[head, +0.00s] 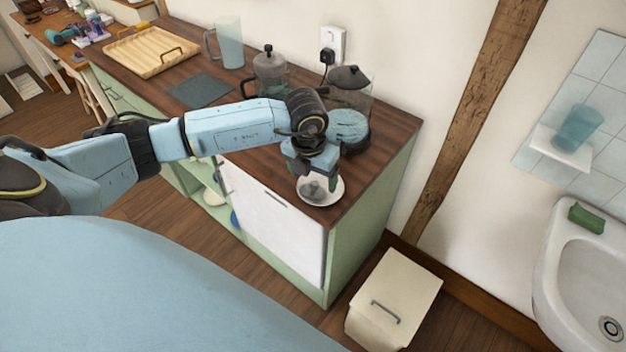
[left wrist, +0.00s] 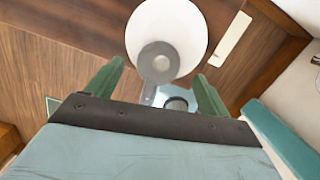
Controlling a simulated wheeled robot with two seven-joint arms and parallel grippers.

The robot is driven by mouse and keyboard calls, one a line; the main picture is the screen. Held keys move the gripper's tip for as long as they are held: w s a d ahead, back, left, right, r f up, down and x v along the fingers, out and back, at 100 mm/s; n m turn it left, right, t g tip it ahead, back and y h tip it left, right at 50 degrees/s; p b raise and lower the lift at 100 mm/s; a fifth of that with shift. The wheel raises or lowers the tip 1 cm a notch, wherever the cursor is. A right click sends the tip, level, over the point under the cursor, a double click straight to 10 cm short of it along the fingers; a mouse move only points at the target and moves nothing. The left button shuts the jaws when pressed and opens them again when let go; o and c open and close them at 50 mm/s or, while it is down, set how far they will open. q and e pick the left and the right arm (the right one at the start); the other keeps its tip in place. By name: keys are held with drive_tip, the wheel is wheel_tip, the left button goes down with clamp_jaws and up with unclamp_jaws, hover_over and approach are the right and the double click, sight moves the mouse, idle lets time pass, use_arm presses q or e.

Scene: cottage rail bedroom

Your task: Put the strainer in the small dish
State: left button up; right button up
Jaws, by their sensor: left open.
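The small dish (head: 338,193) is white and round and sits at the front right corner of the dark wooden counter. It also shows in the left wrist view (left wrist: 166,22). The grey strainer (head: 316,191) lies over the dish in the head view. I cannot tell if the strainer rests fully inside the dish. My right gripper is out of view.
A glass pot (head: 269,72) and a dark-lidded appliance (head: 350,88) stand behind my left wrist. A pitcher (head: 229,42), a slate mat (head: 200,90) and a wooden tray (head: 152,50) are farther left. A cream bin (head: 394,298) stands on the floor beside the counter.

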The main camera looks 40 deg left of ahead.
sight(310, 197)
use_arm(q)
wheel_tip(310, 197, up, 10)
drive_tip(key=s, duration=0.1)
drive_tip(key=shift+s, duration=0.15)
drive_tip(key=shift+d+f, duration=0.1)
drive_tip(key=shift+d, duration=0.05)
idle(0.3)
